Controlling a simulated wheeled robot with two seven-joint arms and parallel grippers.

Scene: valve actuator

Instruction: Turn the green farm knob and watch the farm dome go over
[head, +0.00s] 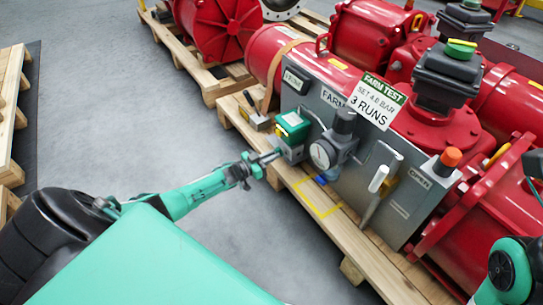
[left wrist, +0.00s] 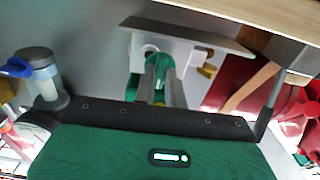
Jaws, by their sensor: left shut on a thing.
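The green knob (left wrist: 157,72) shows in the left wrist view between the grey fingers of my left gripper (left wrist: 160,85), in front of a pale block on the panel. In the head view my left gripper (head: 268,158) reaches in from the left to the lower front of the green-topped valve block (head: 292,125); the knob is largely hidden there by the fingers. The gripper is shut on the knob. The farm dome is the green cap (head: 461,48) with a yellow mark, on top of a black housing above the red actuator. My right gripper is out of view.
The grey panel (head: 400,210) carries a pressure gauge (head: 322,154), a white-tipped lever (head: 378,179), an orange button (head: 449,158) and a "FARM TEST" sign (head: 377,101). It stands on a wooden pallet (head: 345,235). Red actuators crowd behind. Grey floor is clear at left.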

